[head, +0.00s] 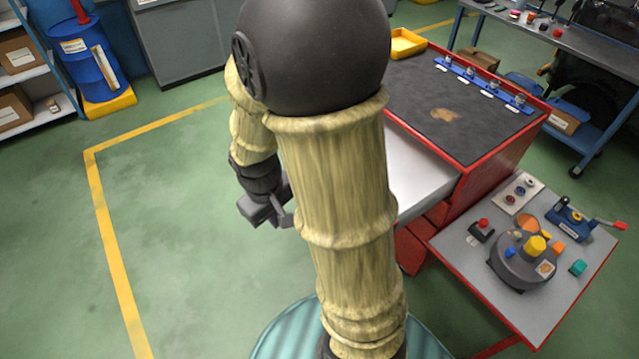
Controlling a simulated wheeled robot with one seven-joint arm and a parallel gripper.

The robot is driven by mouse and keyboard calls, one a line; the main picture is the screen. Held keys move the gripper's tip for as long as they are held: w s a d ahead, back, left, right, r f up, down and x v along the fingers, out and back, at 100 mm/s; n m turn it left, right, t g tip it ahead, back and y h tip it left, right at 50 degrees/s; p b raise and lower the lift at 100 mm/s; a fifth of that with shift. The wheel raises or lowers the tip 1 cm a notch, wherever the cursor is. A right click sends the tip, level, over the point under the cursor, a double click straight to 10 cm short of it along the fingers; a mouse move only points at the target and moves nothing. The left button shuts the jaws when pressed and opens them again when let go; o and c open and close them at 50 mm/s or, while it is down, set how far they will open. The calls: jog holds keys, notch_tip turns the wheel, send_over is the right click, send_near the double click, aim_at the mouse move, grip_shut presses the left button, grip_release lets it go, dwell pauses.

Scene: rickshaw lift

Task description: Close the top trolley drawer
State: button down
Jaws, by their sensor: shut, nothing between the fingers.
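The red trolley (484,180) stands right of the middle in the head view, with a dark worn top. Its top drawer (418,172) is pulled out toward the left, and its pale inside shows. My arm hides the drawer's front and left part. My gripper (266,219) is shut and empty, left of my arm's large column. It points downward, to the left of the open drawer. I cannot tell whether it touches the drawer front, since my arm covers the space between them.
A grey-topped table (458,248) with a round turntable device (522,262) and a small blue vise (566,217) stands at the lower right. A yellow tray (407,43) and a blue rail (480,82) sit on the trolley top. Green floor at left is clear.

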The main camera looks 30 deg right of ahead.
jog(key=w+d+f+n+g+h+b, duration=0.2)
jog(key=w+d+f+n+h+b, duration=0.15)
jog(key=f, duration=0.45)
jog(key=w+d+f+n+g+h+b, duration=0.25)
jog(key=w+d+f+n+h, duration=0.25)
jog(key=f, duration=0.3)
jog(key=w+f+n+t+h+b, duration=0.4)
jog(key=w+n+h, duration=0.3)
jog(key=w+h, duration=0.1)
jog(key=shift+w+d+f, duration=0.25)
jog(key=shift+w+d, duration=0.05)
jog(key=shift+w, duration=0.5)
jog(key=shift+n+t+h, duration=0.25)
jog(key=d+p, duration=0.1)
jog(key=d, duration=1.3)
jog(key=shift+w, duration=0.25)
